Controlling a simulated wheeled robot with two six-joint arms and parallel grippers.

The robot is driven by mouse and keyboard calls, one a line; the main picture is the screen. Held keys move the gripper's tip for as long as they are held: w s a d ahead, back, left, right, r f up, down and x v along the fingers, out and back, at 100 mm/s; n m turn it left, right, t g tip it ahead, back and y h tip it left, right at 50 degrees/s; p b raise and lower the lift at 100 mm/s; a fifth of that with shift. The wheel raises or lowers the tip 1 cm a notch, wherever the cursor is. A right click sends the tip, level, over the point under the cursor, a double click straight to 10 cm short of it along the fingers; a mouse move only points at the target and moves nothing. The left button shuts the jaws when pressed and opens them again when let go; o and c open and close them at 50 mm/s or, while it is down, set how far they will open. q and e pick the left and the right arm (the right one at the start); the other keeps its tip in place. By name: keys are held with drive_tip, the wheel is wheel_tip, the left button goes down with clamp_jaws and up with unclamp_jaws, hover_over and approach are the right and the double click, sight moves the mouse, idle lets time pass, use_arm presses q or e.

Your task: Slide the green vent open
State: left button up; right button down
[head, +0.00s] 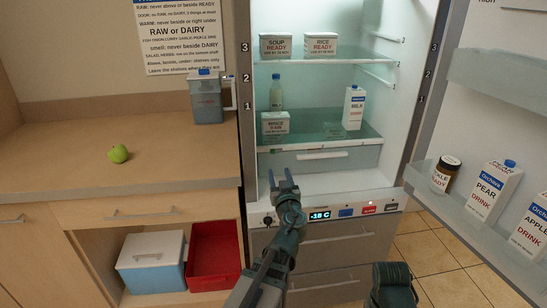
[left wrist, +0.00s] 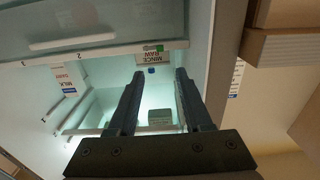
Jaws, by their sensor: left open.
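My left gripper (head: 281,178) is open and empty in front of the fridge, just below the clear drawer (head: 330,160) at the left. In the left wrist view its two fingers (left wrist: 160,76) are spread apart. A small green piece (left wrist: 150,47), which looks like the green vent, shows there by the shelf edge and the mince box label, beyond the fingertips and apart from them. I cannot make the vent out clearly in the head view, nor tell how far open it is.
A mince box (head: 275,123), a bottle (head: 276,93) and a milk carton (head: 354,108) stand on the low shelf. The open door (head: 500,120) at right holds a jar (head: 446,173) and cartons. A counter (head: 165,150) with an apple (head: 118,154) lies left.

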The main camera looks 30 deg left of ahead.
sight(273, 152)
use_arm(q)
drive_tip(key=x, duration=1.2)
drive_tip(key=shift+w+a, duration=0.15)
drive_tip(key=shift+w, duration=0.05)
clamp_jaws()
idle(1.0)
